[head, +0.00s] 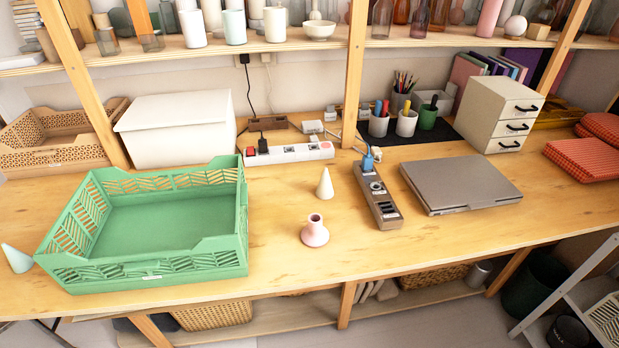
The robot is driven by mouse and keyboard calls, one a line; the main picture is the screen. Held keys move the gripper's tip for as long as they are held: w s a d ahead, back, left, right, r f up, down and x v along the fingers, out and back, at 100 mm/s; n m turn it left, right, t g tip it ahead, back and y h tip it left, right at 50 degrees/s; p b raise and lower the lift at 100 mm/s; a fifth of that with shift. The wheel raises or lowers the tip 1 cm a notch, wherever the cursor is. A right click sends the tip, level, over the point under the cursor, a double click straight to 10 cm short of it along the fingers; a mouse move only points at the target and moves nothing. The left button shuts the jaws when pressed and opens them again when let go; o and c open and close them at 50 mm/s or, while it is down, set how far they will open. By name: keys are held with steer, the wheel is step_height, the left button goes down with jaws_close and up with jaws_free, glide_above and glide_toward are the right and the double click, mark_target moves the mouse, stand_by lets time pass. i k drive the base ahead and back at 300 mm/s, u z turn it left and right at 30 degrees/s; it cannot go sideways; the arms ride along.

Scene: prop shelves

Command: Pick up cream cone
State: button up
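A small cream cone (325,184) stands upright, point up, on the wooden tabletop (290,262), in the middle of the head view. It is behind and slightly right of a pink vase (315,232) with a round base and narrow neck, apart from it. A second cone, pale mint (17,258), lies tilted at the far left, beside the left end of the green crate. My gripper is not in view.
A green crate (200,271), seemingly empty, stands left of the cone. A white power strip (290,153) lies behind it. A brown power strip (377,196) and grey laptop (460,184) lie to the right. A wooden post (356,75) rises behind. The table's front is clear.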

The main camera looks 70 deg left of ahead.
mark_target(324, 191)
steer(key=u, duration=0.8)
steer(key=i, duration=0.9)
steer(key=u, duration=1.2)
steer(key=i, duration=0.3)
steer(key=u, duration=0.25)
